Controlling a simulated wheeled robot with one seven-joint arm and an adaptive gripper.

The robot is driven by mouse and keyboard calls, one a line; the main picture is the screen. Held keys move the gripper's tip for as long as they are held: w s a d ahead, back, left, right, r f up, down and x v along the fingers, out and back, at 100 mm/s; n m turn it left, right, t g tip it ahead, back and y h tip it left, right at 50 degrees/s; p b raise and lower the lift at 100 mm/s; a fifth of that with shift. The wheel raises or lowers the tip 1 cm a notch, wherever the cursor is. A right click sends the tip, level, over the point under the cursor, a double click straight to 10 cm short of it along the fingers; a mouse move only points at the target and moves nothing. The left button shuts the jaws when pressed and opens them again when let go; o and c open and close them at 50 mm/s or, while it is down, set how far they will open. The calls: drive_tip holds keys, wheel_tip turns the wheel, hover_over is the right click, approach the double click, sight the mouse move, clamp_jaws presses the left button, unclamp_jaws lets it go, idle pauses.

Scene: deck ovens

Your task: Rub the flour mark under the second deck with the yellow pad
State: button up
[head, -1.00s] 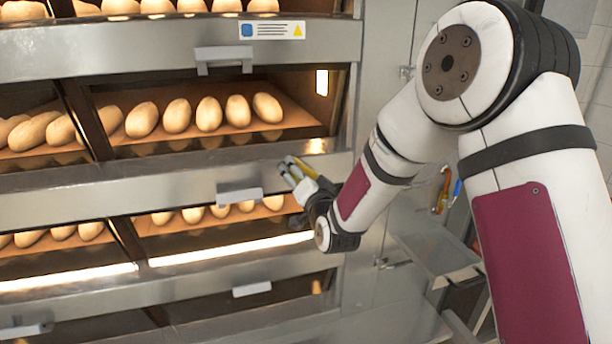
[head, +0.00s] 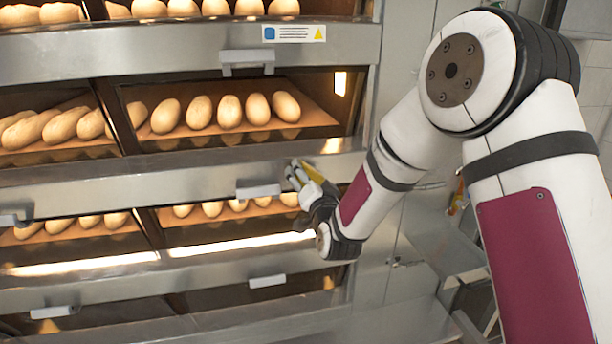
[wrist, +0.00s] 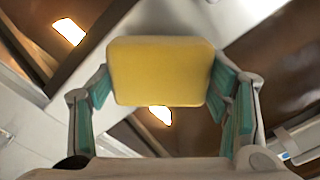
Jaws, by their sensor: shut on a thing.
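The yellow pad (wrist: 160,72) is held between the fingers of my gripper (wrist: 165,95), its broad face filling the middle of the wrist view. In the head view, my gripper (head: 308,182) is small and partly turned away, with the pad (head: 312,171) showing as a yellow patch at its tip. The pad is at the right end of the steel panel (head: 130,195) under the second deck, just right of a handle (head: 258,190). I cannot tell whether it touches the panel. I cannot make out the flour mark in either view.
The second deck (head: 320,115) holds several loaves behind its opening. More loaves show in the decks above and below. A label (head: 295,34) is on the upper panel, with another handle (head: 247,62) below it. A steel shelf (head: 440,255) stands at the right.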

drive_tip(key=shift+p+v, duration=0.95)
drive_tip(key=shift+v, duration=1.1)
drive_tip(key=shift+s+d, duration=0.1)
drive_tip(key=shift+s, duration=0.05)
drive_tip(key=v, duration=0.2)
drive_tip(key=shift+s, duration=0.3)
drive_tip(key=shift+b+x, duration=1.4)
drive_tip(key=shift+x, duration=2.1)
drive_tip(key=shift+b+x, duration=0.45)
drive_tip(key=shift+x, duration=0.6)
